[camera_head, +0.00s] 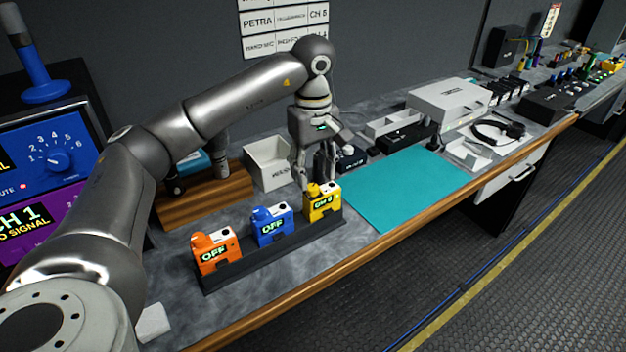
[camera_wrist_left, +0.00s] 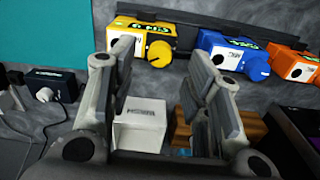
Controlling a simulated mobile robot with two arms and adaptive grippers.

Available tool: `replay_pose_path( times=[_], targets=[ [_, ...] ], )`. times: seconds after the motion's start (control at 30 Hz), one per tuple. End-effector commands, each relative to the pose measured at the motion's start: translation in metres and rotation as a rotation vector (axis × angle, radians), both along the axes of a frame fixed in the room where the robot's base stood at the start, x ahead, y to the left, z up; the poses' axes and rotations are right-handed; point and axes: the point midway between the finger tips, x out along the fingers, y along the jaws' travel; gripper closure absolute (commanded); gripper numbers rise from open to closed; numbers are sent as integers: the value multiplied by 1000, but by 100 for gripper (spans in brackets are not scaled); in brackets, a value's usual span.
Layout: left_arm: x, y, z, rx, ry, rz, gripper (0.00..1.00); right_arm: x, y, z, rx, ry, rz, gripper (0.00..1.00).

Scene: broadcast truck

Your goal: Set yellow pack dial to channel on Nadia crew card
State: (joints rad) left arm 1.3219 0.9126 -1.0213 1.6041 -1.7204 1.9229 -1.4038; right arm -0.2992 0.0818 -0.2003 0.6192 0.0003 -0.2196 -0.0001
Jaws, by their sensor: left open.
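The yellow pack (camera_head: 323,203) stands upright at the right end of a dark rack (camera_head: 270,254). Its display is lit with a channel reading, but I cannot read the number surely. In the left wrist view the yellow pack (camera_wrist_left: 138,34) is upside down, and its round yellow dial (camera_wrist_left: 160,51) shows between the finger lines. My left gripper (camera_head: 317,181) is open and empty, pointing down just above and behind the pack. Its fingers (camera_wrist_left: 164,62) appear apart from the dial. The wall card (camera_head: 286,24) shows PETRA with CH 5; the other rows are unclear or cut off, and I cannot find Nadia's.
A blue pack (camera_head: 271,225) and an orange pack (camera_head: 215,250), both reading OFF, stand left in the same rack. A white bin (camera_head: 267,162) and wooden block (camera_head: 205,199) are behind. A teal mat (camera_head: 405,186) lies clear to the right.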

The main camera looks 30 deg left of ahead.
Motion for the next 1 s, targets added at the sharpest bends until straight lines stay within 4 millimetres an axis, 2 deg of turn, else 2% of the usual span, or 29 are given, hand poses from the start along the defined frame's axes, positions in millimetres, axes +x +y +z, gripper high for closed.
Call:
replay_pose_path(
  times=[0.03, 0.13, 0.3, 0.6, 1.0],
  targets=[
    [1, -1, 15, -2, -6, -1, 55, 0, 0, 0, 1, 0, 0, 49],
    [1, -1, 40, -2, -6, -1, 55, 0, 1, 0, 1, 0, -1, 49],
    [0, 0, 64, -1, -4, 0, 55, 0, 1, 0, 1, 0, -1, 49],
    [0, 0, 82, -1, -2, -1, 55, -1, 2, 0, 2, 0, -1, 49],
    [0, 0, 83, -1, 0, -1, 55, 0, 2, 0, 2, 0, -1, 49]
  ],
)
